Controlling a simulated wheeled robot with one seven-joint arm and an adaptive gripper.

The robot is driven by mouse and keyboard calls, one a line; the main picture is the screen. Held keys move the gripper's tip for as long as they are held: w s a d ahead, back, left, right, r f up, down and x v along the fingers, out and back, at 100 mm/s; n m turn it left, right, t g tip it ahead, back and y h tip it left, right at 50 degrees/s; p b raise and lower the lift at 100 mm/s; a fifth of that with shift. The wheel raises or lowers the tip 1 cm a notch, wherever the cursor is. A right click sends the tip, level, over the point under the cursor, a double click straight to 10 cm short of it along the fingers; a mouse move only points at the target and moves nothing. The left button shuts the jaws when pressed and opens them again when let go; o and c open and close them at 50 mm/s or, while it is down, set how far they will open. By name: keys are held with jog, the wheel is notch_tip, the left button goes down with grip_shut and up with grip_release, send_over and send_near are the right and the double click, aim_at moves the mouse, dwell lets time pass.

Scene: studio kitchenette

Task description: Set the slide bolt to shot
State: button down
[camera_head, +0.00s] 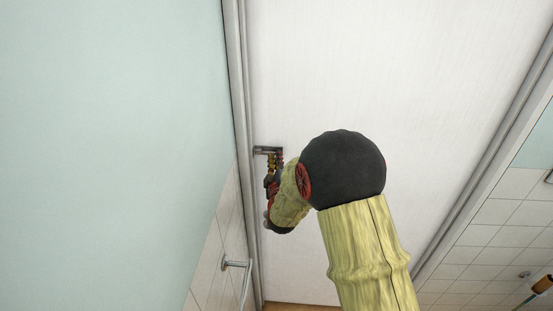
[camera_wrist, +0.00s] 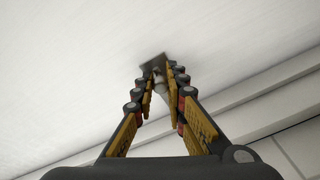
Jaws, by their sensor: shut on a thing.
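The slide bolt (camera_head: 267,150) is a small grey metal fitting on the white door (camera_head: 400,70), near the door's left edge. In the wrist view the bolt (camera_wrist: 153,63) shows as a plate with a rounded knob between the fingertips. My gripper (camera_head: 275,168) is at the bolt from below, and in the wrist view my gripper (camera_wrist: 158,88) has its two fingers closed around the knob. My fingers hide part of the bolt, so I cannot tell how far it is slid.
The grey door frame (camera_head: 241,120) runs along the left, beside a pale green wall (camera_head: 110,130) with tiles lower down. A metal handle or rail (camera_head: 237,264) sticks out at the lower left. Another frame edge (camera_head: 490,130) and tiled wall lie at the right.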

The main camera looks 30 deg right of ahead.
aim_at(267, 153)
jog(key=shift+w+a+f+b, duration=0.1)
jog(key=shift+w+a+b, duration=0.35)
jog(key=shift+a, duration=0.25)
jog(key=shift+w+a+f+b, duration=0.1)
jog(key=shift+w+a+b, duration=0.3)
jog(key=shift+a, duration=0.25)
jog(key=shift+d+r, duration=0.1)
jog(key=c, duration=2.3)
grip_release()
jog(key=o, duration=0.4)
jog(key=shift+w, duration=0.15)
jog(key=shift+o, duration=0.5)
jog(key=v, duration=1.2)
jog(key=shift+r, duration=0.1)
